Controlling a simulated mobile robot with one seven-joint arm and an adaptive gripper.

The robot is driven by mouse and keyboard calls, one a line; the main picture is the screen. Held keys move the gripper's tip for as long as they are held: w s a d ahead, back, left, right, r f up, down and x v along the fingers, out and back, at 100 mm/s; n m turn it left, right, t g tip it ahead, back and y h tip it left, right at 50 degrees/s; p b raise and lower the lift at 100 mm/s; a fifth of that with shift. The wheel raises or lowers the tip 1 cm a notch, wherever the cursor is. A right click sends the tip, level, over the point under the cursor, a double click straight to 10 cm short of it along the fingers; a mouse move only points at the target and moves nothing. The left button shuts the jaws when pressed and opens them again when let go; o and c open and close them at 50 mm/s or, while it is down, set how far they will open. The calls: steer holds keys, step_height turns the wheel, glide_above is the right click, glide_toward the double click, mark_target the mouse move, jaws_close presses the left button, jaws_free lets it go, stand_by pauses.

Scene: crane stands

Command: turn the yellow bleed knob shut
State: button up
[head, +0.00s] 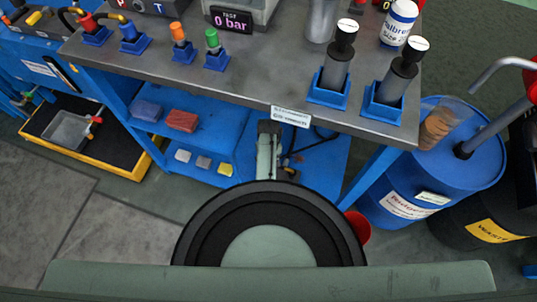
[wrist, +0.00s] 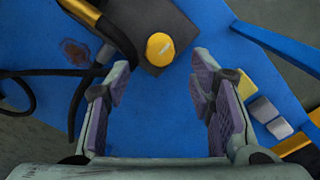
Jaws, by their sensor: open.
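The yellow bleed knob (wrist: 160,47) shows in the wrist view as a round yellow cap on a dark block (wrist: 160,20) over a blue surface. My gripper (wrist: 160,84) is open, with purple-grey pads on either side of an empty gap. The knob lies beyond the fingertips, roughly in line with the gap, and nothing touches it. In the head view my gripper (head: 268,140) reaches down at the bench's front edge. I cannot make out the knob clearly there, as my arm and the bench top cover that area.
A black hose (wrist: 75,75) runs left of the knob in the wrist view. Pale blocks (wrist: 262,108) lie to the right. In the head view the grey bench top (head: 270,70) overhangs the blue lower shelf (head: 215,145). A blue drum (head: 385,205) stands at the right.

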step_height(320, 180, up, 7)
steer(key=shift+f, duration=0.2)
steer(key=shift+s, duration=0.1)
stand_by(0.5)
